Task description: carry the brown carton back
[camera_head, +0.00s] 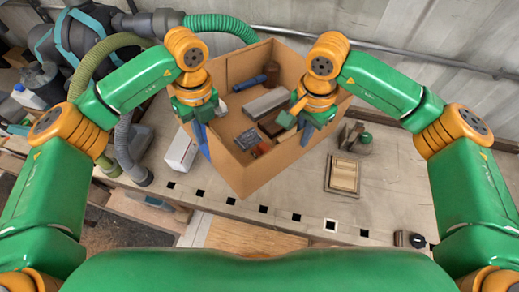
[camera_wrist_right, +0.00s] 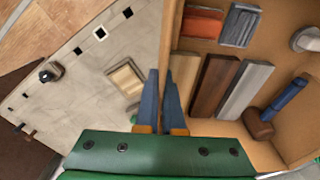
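The brown carton (camera_head: 272,163) is open-topped, with a corner towards me, over the workbench. I cannot tell whether it rests on the bench or hangs just above it. Inside lie a mallet with a blue handle (camera_wrist_right: 290,97), a grey bar (camera_wrist_right: 246,90), a dark brown bar (camera_wrist_right: 214,86) and smaller pieces. My left gripper (camera_head: 203,132) is at the carton's left wall, a blue finger showing outside it. My right gripper (camera_head: 304,128) is at the right wall. In the right wrist view its blue fingers (camera_wrist_right: 161,95) close on either side of the wall's rim.
The workbench (camera_head: 400,200) has a row of square holes along its front edge. A wooden block on a plate (camera_head: 343,175) lies right of the carton. A white box (camera_head: 181,150) stands close to its left. A green hose (camera_head: 220,24) runs behind. The bench's right side is mostly clear.

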